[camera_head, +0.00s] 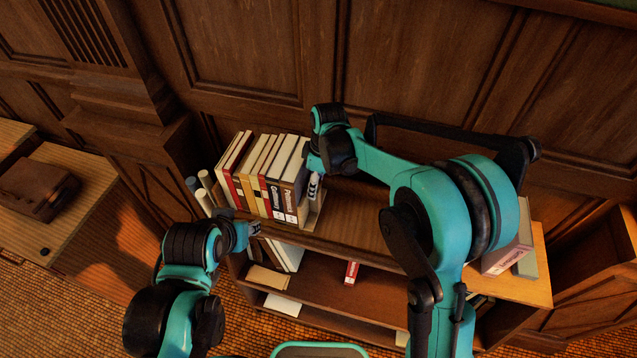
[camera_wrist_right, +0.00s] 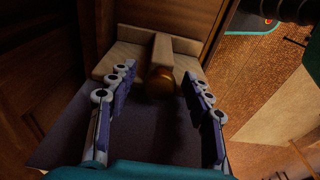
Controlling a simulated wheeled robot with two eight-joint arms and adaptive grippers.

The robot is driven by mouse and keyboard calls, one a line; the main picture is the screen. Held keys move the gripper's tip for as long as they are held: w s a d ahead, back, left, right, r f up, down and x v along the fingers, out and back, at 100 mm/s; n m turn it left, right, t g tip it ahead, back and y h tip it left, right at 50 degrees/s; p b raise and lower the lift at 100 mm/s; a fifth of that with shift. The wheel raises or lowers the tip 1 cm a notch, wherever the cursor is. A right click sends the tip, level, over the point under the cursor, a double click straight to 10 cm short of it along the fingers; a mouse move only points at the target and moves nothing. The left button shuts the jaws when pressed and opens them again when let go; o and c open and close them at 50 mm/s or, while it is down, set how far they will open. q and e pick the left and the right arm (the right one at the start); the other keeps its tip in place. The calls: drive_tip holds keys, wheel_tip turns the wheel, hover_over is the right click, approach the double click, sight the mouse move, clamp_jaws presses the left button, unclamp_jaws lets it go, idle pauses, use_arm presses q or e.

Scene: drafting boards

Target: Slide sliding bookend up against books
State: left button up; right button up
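A row of upright books (camera_head: 262,172) stands on the left part of the top shelf. The sliding bookend (camera_head: 314,214), pale wood, stands at the right end of the row, mostly hidden by my right gripper (camera_head: 314,187). I cannot tell whether it touches the last book.
Rolled tubes (camera_head: 203,190) stand left of the books. The lower shelf holds papers (camera_head: 283,304) and a small red item (camera_head: 351,273). A pink box (camera_head: 508,250) stands at the right. The panelled wall is close behind.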

drive_tip(key=r+p, duration=0.2)
drive_tip(key=r, duration=0.1)
drive_tip(key=d+r+p, duration=0.1)
drive_tip(key=r+p, duration=0.1)
drive_tip(key=r, duration=0.1)
drive_tip(key=r+p, duration=0.2)
drive_tip(key=r, duration=0.2)
drive_tip(key=shift+s+d+r, duration=0.1)
drive_tip(key=shift+s+d, duration=0.1)
idle(0.4)
drive_tip(key=s+d+f+m+t+b, duration=0.35)
drive_tip(key=s+d+m+b, duration=0.35)
drive_tip(key=s+d+b, duration=0.35)
drive_tip(key=s+d+f+m+t+b, duration=0.1)
drive_tip(key=s+d+f+m+b, duration=0.3)
drive_tip(key=f+b, duration=0.2)
drive_tip(key=s+d+f+m+t+h+b, duration=0.1)
drive_tip(key=s+d+f+m+t+b, duration=0.1)
drive_tip(key=s+d+f+m+b, duration=0.2)
wheel_tip(320, 180, down, 4)
drive_tip(key=s+b, duration=0.1)
drive_tip(key=b, duration=0.2)
drive_tip(key=shift+d, duration=0.3)
